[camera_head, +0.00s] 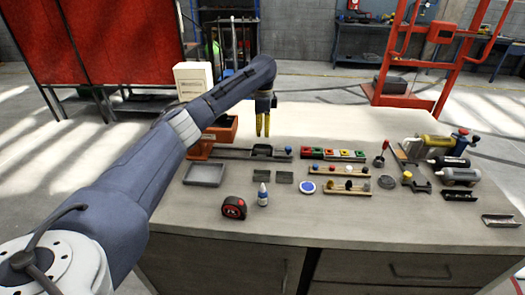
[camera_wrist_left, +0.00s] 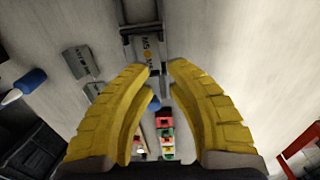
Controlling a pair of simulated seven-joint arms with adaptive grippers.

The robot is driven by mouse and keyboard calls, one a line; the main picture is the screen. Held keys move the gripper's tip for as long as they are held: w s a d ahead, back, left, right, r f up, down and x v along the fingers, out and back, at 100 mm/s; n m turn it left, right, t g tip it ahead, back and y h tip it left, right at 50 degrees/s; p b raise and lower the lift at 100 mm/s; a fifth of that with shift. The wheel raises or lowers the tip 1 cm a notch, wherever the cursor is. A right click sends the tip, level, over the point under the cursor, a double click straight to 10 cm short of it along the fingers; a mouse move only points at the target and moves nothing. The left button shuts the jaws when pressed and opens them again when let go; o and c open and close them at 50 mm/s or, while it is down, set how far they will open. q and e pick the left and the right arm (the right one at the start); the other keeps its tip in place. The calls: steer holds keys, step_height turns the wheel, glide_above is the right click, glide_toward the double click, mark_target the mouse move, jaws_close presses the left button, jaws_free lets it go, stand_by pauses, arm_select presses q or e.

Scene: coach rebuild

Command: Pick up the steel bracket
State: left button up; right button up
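My left gripper (camera_head: 263,124) hangs with its yellow fingers pointing down over the far middle of the workbench. In the left wrist view the fingers (camera_wrist_left: 159,66) are apart and nothing is between them. Below them in that view is a dark grey labelled block (camera_wrist_left: 146,46) on a rail. A grey channel-shaped metal piece (camera_head: 500,220) lies at the right front of the bench and looks like the steel bracket. I cannot be sure, as several small dark metal pieces lie nearby. The left gripper is well away from it. My right gripper is not in view.
An orange bin (camera_head: 222,128), grey tray (camera_head: 204,174), tape measure (camera_head: 234,208) and small bottle (camera_head: 263,196) are on the left. Coloured blocks (camera_head: 333,154) and a wooden rack (camera_head: 347,191) are central. The front strip is mostly clear.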

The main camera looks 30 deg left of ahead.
arm_select(q)
steer(key=shift+s+f, duration=0.1)
steer(key=shift+f, duration=3.15)
steer(key=shift+o, duration=0.5)
jaws_close()
steer(key=shift+r, duration=0.15)
